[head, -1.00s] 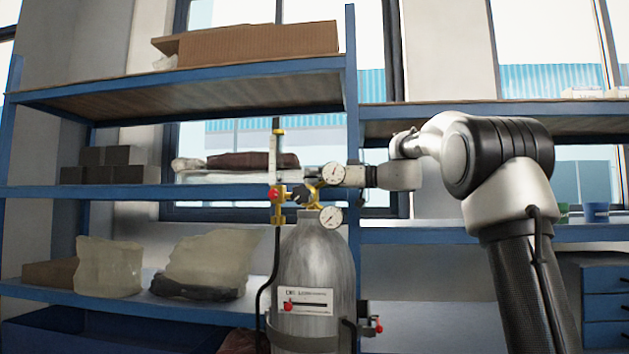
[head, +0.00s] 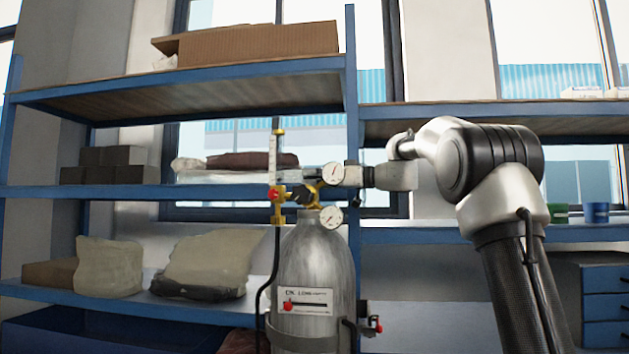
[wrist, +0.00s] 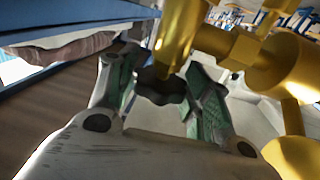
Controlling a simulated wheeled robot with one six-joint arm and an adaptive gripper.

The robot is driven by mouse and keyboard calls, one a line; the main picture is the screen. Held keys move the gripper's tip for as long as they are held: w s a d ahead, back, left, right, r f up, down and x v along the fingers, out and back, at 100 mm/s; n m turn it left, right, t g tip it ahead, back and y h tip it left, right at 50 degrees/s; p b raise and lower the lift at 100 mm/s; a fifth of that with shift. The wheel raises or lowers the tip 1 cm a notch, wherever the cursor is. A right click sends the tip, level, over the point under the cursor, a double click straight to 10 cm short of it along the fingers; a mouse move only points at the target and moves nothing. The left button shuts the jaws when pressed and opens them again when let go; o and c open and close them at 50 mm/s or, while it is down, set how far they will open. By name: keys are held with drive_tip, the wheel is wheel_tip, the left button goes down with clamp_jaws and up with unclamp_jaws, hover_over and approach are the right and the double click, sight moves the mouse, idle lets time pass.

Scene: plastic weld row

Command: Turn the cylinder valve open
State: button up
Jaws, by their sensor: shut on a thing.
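The grey gas cylinder (head: 312,262) stands upright in the head view, with a white label on its front. Brass valve fittings (head: 309,202) sit on its top, with two round gauges beside them. The valve's dark handwheel (wrist: 160,86) is between the green-padded fingers of my gripper (wrist: 158,80) in the wrist view. The fingers are shut on the wheel from both sides. Brass pipework (wrist: 215,42) passes close beyond and right of the fingers. In the head view the upper gauge (head: 333,174) partly covers my fingertips.
A blue shelf rack (head: 240,69) stands behind the cylinder, holding a cardboard box (head: 255,41), grey blocks and bags. A brass flow tube with a red knob (head: 276,193) and a black hose are left of the valve. Blue drawers (head: 604,305) stand at right.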

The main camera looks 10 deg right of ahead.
drive_tip(key=n+g+y, duration=0.1)
drive_tip(key=g, duration=0.1)
drive_tip(key=n+g, duration=0.2)
drive_tip(key=shift+w+d+f+g+y, duration=0.1)
drive_tip(key=shift+w+g+y, duration=0.05)
drive_tip(key=shift+g+y, duration=0.2)
drive_tip(key=shift+n+g+y, duration=0.35)
drive_tip(key=shift+n+g, duration=0.55)
drive_tip(key=shift+g, duration=0.65)
drive_tip(key=o, duration=1)
drive_tip(key=shift+o, duration=0.2)
drive_tip(key=d, duration=1.2)
drive_tip(key=shift+s, duration=0.45)
